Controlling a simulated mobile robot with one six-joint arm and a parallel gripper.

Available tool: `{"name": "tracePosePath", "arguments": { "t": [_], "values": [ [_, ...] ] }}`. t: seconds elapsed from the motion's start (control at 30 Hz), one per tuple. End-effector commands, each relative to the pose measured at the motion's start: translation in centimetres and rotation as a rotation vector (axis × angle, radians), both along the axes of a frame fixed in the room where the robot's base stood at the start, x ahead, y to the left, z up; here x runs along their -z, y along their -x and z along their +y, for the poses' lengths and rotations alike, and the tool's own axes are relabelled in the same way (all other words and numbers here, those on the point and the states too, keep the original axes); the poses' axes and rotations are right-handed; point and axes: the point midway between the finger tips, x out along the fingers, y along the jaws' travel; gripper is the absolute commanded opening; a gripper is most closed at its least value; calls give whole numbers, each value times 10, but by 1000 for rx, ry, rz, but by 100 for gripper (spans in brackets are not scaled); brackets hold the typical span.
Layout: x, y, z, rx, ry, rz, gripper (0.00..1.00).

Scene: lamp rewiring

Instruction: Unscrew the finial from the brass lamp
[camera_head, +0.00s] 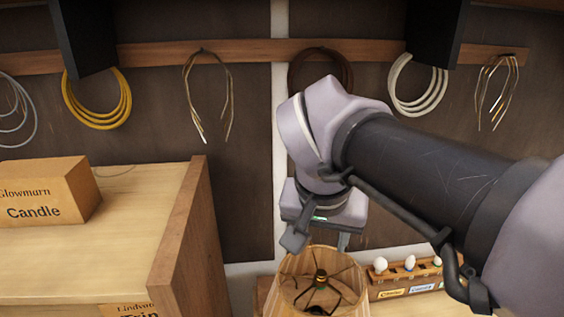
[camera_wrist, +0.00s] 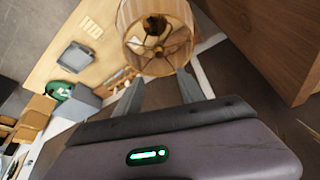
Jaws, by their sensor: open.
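The lamp's tan shade (camera_head: 290,290) stands at the bottom middle of the head view, with its top open toward the camera. Dark spokes meet at a small brass finial (camera_head: 320,276) in the middle of the shade's top ring. The shade (camera_wrist: 186,15) also shows at the top of the wrist view, with brass parts (camera_wrist: 155,27) inside its ring. My gripper (camera_head: 318,243) is open and empty, above and behind the shade top in the head view. In the wrist view its two fingers (camera_wrist: 162,85) point toward the shade's near rim. The lamp's base is hidden.
A Candle box (camera_head: 45,195) sits on a wooden cabinet (camera_head: 130,235) at left. A rack with several bulbs (camera_head: 405,278) stands right of the shade. Coiled cords, including a yellow one (camera_head: 97,115), hang on the back wall. A grey tray (camera_wrist: 76,57) lies on the bench.

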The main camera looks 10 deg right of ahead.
Motion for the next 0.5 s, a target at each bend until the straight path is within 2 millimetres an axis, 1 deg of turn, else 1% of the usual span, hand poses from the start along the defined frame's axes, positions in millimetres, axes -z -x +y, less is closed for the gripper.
{"name": "tracePosePath", "arguments": {
  "t": [0.03, 0.3, 0.4, 0.5],
  "values": [
    [13, -2, -2, 2, 0, 6, 46],
    [82, -27, -13, 0, -2, 7, 46],
    [107, -37, -17, 0, -2, 7, 46],
    [128, -45, -20, 0, -2, 6, 46]
  ]
}}
